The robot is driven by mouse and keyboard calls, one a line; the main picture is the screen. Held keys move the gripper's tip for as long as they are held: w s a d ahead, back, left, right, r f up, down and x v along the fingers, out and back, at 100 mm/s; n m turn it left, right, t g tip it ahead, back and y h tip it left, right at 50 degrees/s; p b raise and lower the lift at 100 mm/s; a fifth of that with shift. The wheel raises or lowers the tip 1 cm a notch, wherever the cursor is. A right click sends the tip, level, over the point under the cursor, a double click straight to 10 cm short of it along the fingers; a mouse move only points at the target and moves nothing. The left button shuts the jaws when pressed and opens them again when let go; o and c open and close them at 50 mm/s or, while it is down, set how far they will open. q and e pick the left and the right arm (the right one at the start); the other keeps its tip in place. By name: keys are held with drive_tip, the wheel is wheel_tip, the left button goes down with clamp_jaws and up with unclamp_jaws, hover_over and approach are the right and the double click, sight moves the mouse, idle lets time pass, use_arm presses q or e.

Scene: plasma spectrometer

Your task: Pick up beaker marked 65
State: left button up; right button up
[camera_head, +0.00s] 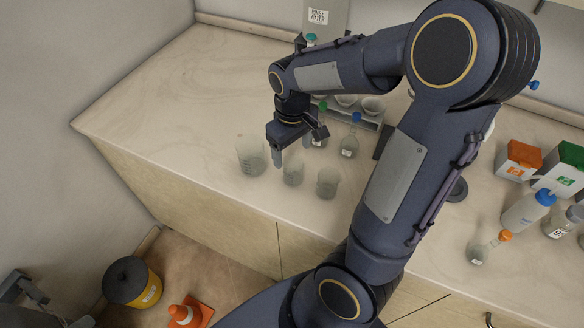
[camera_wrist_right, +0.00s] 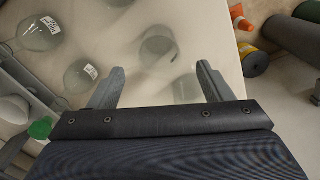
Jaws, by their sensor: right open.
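Three clear glass beakers stand in a row near the table's front edge: a larger left one (camera_head: 250,156), a middle one (camera_head: 293,173) and a right one (camera_head: 327,184). No number on them is readable, so I cannot tell which is marked 65. My right gripper (camera_head: 298,147) is open and points down, just behind the middle beaker. In the right wrist view its two fingers (camera_wrist_right: 158,84) are spread wide and nothing is gripped. A glass beaker (camera_wrist_right: 158,46) shows beyond the fingertips, with another faint glass shape near the right finger.
Behind the beakers are a blue-capped flask (camera_head: 350,145), a green-capped flask (camera_head: 320,137) and a rack of glassware (camera_head: 372,106). Bottles, an orange-capped flask (camera_head: 480,252) and boxes (camera_head: 519,160) stand at the right. The left tabletop is clear. A cone (camera_head: 187,314) is on the floor.

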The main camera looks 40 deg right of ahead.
sight(293, 168)
wheel_tip(293, 168, down, 8)
drive_tip(key=shift+s+r+p, duration=0.1)
drive_tip(key=shift+r+p, duration=0.1)
drive_tip(key=shift+p, duration=0.1)
drive_tip(key=c, duration=1.1)
drive_tip(key=shift+r, duration=0.1)
